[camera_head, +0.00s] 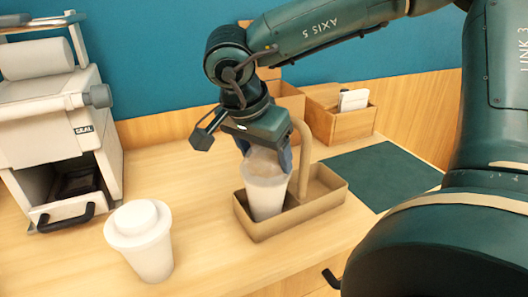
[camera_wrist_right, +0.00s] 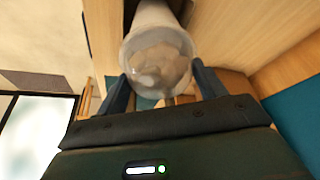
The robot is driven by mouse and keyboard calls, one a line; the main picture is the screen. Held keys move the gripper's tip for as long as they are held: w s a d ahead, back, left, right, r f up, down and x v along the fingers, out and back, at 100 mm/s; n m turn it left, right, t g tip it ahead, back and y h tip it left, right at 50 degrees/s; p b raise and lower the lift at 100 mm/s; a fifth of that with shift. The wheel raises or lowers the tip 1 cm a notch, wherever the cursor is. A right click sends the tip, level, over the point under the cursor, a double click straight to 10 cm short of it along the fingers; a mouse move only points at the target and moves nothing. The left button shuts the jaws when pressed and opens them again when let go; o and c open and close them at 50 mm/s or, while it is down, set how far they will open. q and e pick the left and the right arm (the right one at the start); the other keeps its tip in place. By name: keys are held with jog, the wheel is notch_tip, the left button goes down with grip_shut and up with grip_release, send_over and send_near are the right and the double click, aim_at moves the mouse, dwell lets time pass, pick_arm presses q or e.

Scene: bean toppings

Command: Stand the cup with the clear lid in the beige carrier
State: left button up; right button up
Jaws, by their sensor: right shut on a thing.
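The cup with the clear lid (camera_head: 266,190) is upright in the left part of the beige carrier (camera_head: 290,222). Its lower end is behind the carrier's front wall, so I cannot tell whether it touches the carrier's floor. My right gripper (camera_head: 268,154) is shut on this cup near its top, from above and behind. In the right wrist view the cup's lid (camera_wrist_right: 158,65) shows between the two fingers of the right gripper (camera_wrist_right: 160,88). The carrier's arched handle rises just right of the cup. My left gripper is not in view.
A white cup with a white lid (camera_head: 142,240) stands on the counter at the left front. A grey-white machine (camera_head: 45,120) stands at the far left. A dark green mat (camera_head: 385,172) lies right of the carrier. A wooden box (camera_head: 340,118) stands behind.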

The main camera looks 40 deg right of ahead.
jog(key=shift+f, duration=0.1)
dwell(0.5)
jog(key=o, duration=1)
jog(key=shift+o, duration=0.6)
jog(key=shift+r+p, duration=2.35)
jog(key=shift+r, duration=1.2)
jog(key=shift+s+f, duration=0.1)
